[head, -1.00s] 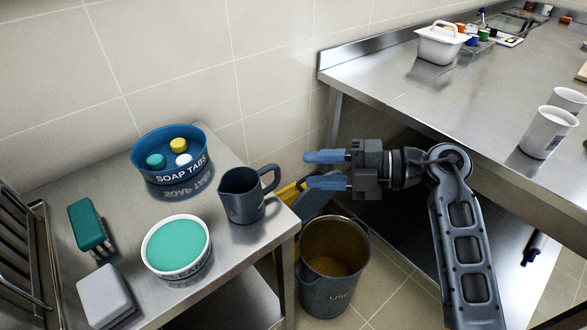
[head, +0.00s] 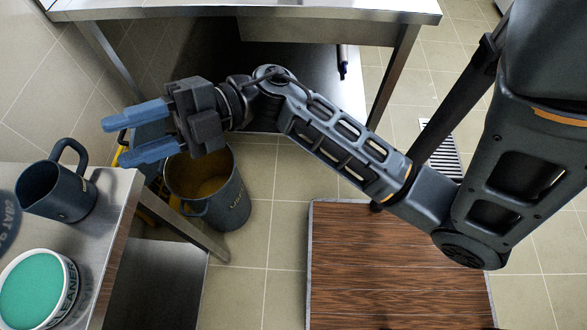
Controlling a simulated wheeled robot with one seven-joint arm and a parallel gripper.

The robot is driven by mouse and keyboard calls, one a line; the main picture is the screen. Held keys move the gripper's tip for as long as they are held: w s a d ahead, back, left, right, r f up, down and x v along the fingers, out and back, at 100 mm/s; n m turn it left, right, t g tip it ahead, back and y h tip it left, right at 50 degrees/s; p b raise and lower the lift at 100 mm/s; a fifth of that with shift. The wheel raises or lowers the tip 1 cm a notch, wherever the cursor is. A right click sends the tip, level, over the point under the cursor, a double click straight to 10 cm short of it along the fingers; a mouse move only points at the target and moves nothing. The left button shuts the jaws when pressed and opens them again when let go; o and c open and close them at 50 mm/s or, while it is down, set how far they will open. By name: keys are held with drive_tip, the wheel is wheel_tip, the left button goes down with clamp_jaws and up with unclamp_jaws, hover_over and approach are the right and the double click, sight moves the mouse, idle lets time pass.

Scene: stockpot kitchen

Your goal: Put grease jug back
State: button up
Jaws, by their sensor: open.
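The dark blue-grey grease jug (head: 58,191) stands upright on the steel side table at the left of the head view. Its handle is on the side toward my gripper. My gripper (head: 137,135) is open and empty, with its blue fingers pointing left. In the picture it lies right of and above the jug, apart from it. My gripper hides part of the bucket below it.
A tub of green cleaner (head: 66,285) is near the jug on the side table (head: 112,215). A bucket (head: 225,205) stands on the floor under my gripper. A steel counter (head: 330,10) runs along the top. A brown mat (head: 395,265) lies on the floor.

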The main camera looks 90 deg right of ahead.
drive_tip(key=s+a+r+m+t+h, duration=0.2)
drive_tip(key=s+m+t+h, duration=0.4)
drive_tip(key=s+m+h, duration=0.45)
drive_tip(key=s+f+m+g+h, duration=0.2)
drive_tip(key=s+f+m+g, duration=0.5)
drive_tip(key=s+m, duration=0.3)
drive_tip(key=shift+f+m+g+h, duration=0.3)
drive_tip(key=shift+f+m+h, duration=0.05)
drive_tip(key=shift+f+m, duration=0.15)
drive_tip(key=shift+d, duration=0.1)
drive_tip(key=shift+c, duration=0.4)
